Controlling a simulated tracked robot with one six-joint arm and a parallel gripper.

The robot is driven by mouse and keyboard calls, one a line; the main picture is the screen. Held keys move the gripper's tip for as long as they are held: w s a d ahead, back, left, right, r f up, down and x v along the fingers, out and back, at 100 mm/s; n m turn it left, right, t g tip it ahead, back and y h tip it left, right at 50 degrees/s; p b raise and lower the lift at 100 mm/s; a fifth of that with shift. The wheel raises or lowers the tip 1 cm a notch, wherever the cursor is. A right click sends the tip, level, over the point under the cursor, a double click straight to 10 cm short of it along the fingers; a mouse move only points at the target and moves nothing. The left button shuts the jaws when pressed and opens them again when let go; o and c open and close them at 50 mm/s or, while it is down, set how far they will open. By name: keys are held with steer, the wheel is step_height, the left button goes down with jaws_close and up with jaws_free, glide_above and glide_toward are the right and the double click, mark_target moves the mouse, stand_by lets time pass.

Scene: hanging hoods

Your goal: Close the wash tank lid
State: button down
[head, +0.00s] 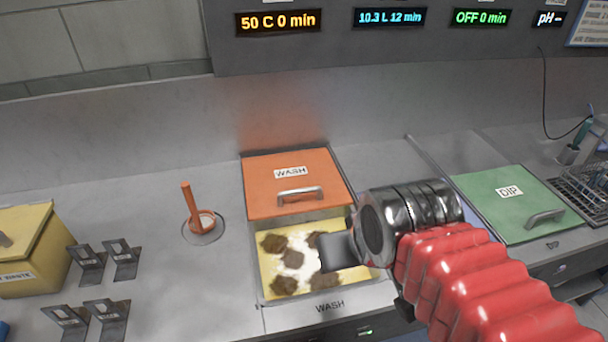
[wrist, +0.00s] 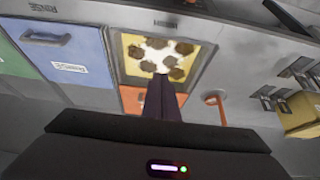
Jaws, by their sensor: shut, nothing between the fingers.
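The wash tank (head: 262,262) is a square yellow-lined opening in the counter with several brown clumps in it. Its front part is uncovered. The orange lid (head: 262,184), with a WASH label and a silver bar handle (head: 300,195), lies over the back part. My gripper (head: 338,251) is shut and empty, above the right side of the open tank, in front of the handle and apart from it. In the wrist view, the shut fingers (wrist: 161,78) point at the open tank (wrist: 123,71). There the orange lid (wrist: 132,98) is mostly hidden behind my gripper.
An orange lever (head: 190,205) stands on the counter left of the tank. Further left are black brackets (head: 92,258) and a yellow waste bin (head: 32,255). A green DIP lid (head: 515,208) is at the right. A blue lid (wrist: 68,52) lies between, mostly hidden by my arm in the head view.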

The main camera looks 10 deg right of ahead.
steer(key=shift+w, duration=0.1)
stand_by(0.4)
steer(key=w+r, duration=0.2)
steer(key=w, duration=0.7)
steer(key=w+r, duration=0.2)
steer(key=w, duration=0.8)
steer(key=g, duration=0.2)
glide_above(294, 200)
step_height(294, 200, down, 7)
steer(key=shift+w+f, duration=0.15)
steer(key=shift+w, duration=0.15)
steer(key=x, duration=0.9)
steer(key=shift+w+d+f, duration=0.1)
steer(key=shift+w+f, duration=0.15)
steer(key=shift+f, duration=0.2)
steer(key=shift+s+f, duration=0.2)
steer(key=shift+s, duration=0.75)
steer(key=shift+s+f, duration=0.15)
steer(key=shift+s, duration=0.8)
